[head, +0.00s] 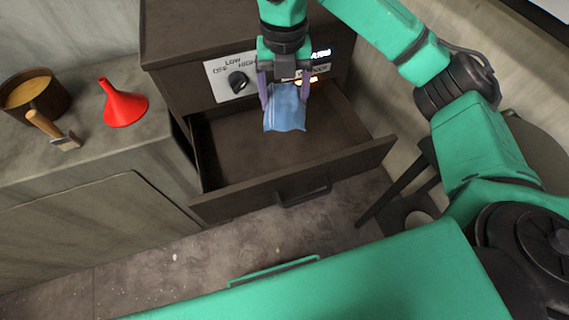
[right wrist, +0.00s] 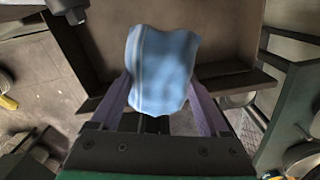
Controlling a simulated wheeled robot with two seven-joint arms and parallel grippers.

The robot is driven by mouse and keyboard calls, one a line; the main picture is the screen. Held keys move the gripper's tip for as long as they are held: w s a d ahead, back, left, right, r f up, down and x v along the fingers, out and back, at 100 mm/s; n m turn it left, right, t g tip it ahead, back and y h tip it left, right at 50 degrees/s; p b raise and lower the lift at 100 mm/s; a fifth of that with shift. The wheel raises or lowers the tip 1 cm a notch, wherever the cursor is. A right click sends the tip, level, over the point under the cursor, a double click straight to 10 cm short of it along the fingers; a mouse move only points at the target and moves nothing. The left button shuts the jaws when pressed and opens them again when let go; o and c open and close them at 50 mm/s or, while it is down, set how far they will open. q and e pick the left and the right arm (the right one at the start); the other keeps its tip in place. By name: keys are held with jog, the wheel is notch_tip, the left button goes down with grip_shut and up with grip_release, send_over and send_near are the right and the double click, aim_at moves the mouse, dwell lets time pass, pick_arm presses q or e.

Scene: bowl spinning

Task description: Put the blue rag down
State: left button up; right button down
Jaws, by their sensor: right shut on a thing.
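The blue rag (head: 285,108) hangs from my right gripper (head: 284,90) in the head view. The purple fingers are shut on it from both sides. The rag is held above the open drawer (head: 255,150) of the dark cabinet, near its back part. The rag (right wrist: 162,70) also fills the middle of the right wrist view, between the fingers of the right gripper (right wrist: 160,95), with the drawer (right wrist: 225,45) behind it. The drawer floor looks empty where it shows. My left gripper is in neither view.
A control panel with a black knob (head: 238,81) is on the cabinet front above the drawer. On the counter at left are a red funnel (head: 124,106), a pot (head: 35,97) and a wooden-handled tool (head: 50,129). A dark chair or stool (head: 400,205) stands right of the drawer.

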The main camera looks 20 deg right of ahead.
jog(key=shift+f+m, duration=0.25)
jog(key=shift+m, duration=0.25)
jog(key=b, duration=0.2)
send_over(285, 160)
notch_tip(285, 160, down, 7)
jog(key=f, duration=0.8)
jog(key=f+p, duration=0.1)
jog(key=f, duration=0.3)
jog(key=shift+w+f, duration=0.25)
jog(key=shift+w, duration=0.05)
jog(key=shift+s+f, duration=0.1)
jog(key=shift+f, duration=0.2)
jog(key=shift+c, duration=0.5)
grip_release()
jog(key=shift+o, duration=0.5)
jog(key=shift+s+a, duration=0.1)
